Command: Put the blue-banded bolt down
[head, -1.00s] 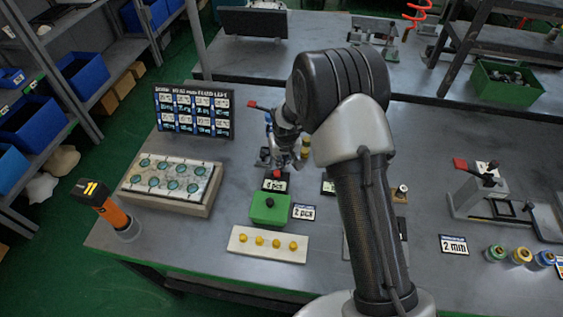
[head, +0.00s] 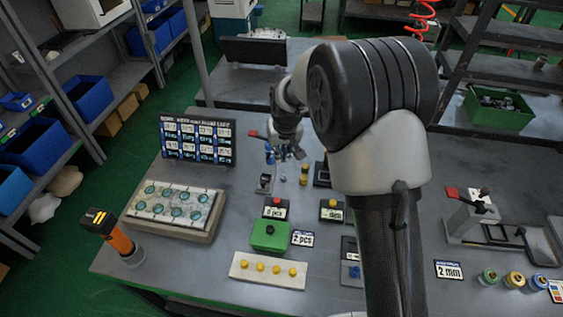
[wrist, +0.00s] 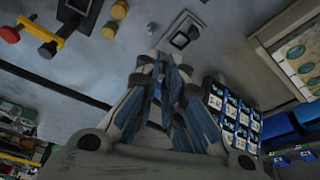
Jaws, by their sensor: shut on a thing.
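My gripper (head: 287,150) is over the bench, beyond the green box with the black knob (head: 269,235). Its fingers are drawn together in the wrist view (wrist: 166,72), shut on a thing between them. I take this to be the blue-banded bolt, but the fingers hide most of it and I cannot make out its band. A small black-framed fixture (head: 265,183) stands on the bench near and below the gripper; it also shows beyond the fingertips in the wrist view (wrist: 183,37). The gripper appears clear of the bench top.
A yellow-banded part (head: 304,174) stands just right of the gripper. A label board (head: 198,140) and a tray with round teal pockets (head: 175,210) are left. A pale strip with several yellow knobs (head: 268,270) lies at the front. A red-handled press (head: 472,215) is right.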

